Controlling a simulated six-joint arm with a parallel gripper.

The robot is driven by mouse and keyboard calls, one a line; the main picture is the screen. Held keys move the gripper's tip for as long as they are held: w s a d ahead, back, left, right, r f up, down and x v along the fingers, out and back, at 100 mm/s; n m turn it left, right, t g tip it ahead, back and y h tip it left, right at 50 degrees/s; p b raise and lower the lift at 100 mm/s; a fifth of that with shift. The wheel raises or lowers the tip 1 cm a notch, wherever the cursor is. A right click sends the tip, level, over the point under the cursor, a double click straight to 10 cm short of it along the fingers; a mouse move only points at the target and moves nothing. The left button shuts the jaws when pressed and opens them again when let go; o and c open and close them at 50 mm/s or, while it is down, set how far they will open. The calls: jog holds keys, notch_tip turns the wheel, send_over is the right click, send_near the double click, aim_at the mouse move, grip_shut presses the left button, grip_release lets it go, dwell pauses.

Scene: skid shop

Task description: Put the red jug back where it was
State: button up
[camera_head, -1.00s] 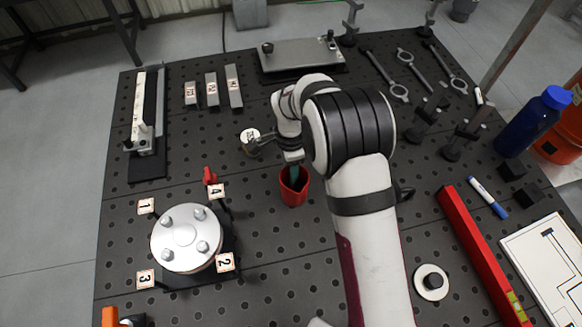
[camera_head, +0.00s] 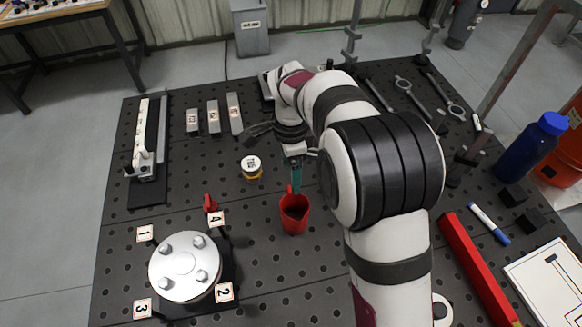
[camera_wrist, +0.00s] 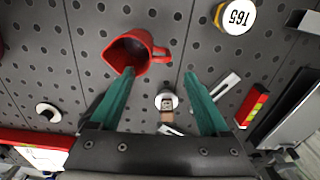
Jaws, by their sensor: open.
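The red jug (camera_head: 294,214) stands on the dark perforated table near the middle, its opening facing up. In the wrist view the jug (camera_wrist: 128,54) is at the upper left, beyond the fingertips, with its handle pointing right. My gripper (camera_head: 296,184) is above the jug's far side in the head view. In the wrist view its two green fingers (camera_wrist: 155,88) are spread apart with nothing between them, clear of the jug.
A yellow-and-white round item marked 165 (camera_head: 251,166) stands left of my gripper. A bolted silver flange (camera_head: 185,267) with numbered tags and a small red piece (camera_head: 210,203) are at the left. A red level (camera_head: 475,262) and blue bottle (camera_head: 532,146) are at the right.

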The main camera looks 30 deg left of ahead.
jog(key=shift+r, duration=0.6)
jog(key=s+d+r+n, duration=0.1)
jog(key=s+d+r, duration=0.2)
jog(key=d, duration=0.5)
jog(key=s+d+r+y, duration=0.1)
jog(key=s+d+r, duration=0.25)
jog(key=d, duration=0.45)
jog(key=s+d+r+n, duration=0.1)
jog(key=s+d+r, duration=0.2)
jog(key=d, duration=0.5)
jog(key=s+d+f+n+y, duration=0.1)
jog(key=s+d, duration=0.4)
jog(key=s, duration=0.5)
jog(key=shift+s+f, duration=0.15)
jog(key=shift+f, duration=0.3)
